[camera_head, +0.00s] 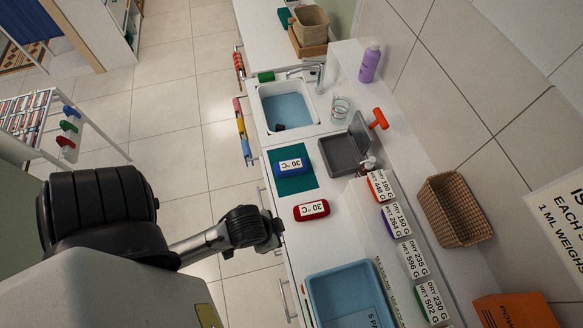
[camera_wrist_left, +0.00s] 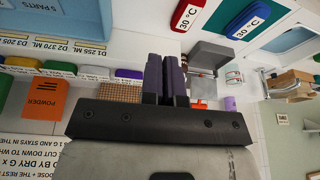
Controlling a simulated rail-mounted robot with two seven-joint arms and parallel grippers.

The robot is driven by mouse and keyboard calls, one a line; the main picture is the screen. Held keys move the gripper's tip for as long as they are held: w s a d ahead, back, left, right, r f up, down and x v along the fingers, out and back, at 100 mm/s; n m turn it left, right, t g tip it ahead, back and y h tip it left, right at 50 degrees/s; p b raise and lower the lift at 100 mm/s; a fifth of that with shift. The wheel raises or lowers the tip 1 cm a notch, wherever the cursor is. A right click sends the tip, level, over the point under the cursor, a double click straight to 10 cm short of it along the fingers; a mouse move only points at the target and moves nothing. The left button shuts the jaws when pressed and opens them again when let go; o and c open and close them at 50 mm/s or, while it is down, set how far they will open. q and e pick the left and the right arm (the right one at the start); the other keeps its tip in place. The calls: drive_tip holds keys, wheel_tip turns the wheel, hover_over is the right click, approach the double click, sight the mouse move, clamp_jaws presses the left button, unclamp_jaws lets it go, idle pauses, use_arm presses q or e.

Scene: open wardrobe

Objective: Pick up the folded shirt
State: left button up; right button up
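No item is plainly recognisable as a folded shirt. A blue rounded item (camera_head: 289,166) labelled 30 °C lies on a green mat (camera_head: 306,183); it also shows in the left wrist view (camera_wrist_left: 248,20). A red rounded item (camera_head: 311,210) with the same label lies just below the mat; it also shows in the left wrist view (camera_wrist_left: 188,15). My left gripper (camera_head: 272,233) is at the counter's left edge, apart from both. In the left wrist view its fingers (camera_wrist_left: 164,80) are together with nothing visible between them. My right gripper is not in view.
A blue tub (camera_head: 352,291), a grey open-lidded box (camera_head: 345,152), a glass (camera_head: 340,108), a sink (camera_head: 287,107) and a purple bottle (camera_head: 369,63) stand along the counter. A row of labelled boxes (camera_head: 411,256) and a wicker basket (camera_head: 454,209) line the right side.

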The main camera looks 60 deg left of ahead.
use_arm(q)
drive_tip(key=o, duration=1.8)
drive_tip(key=shift+d, duration=0.1)
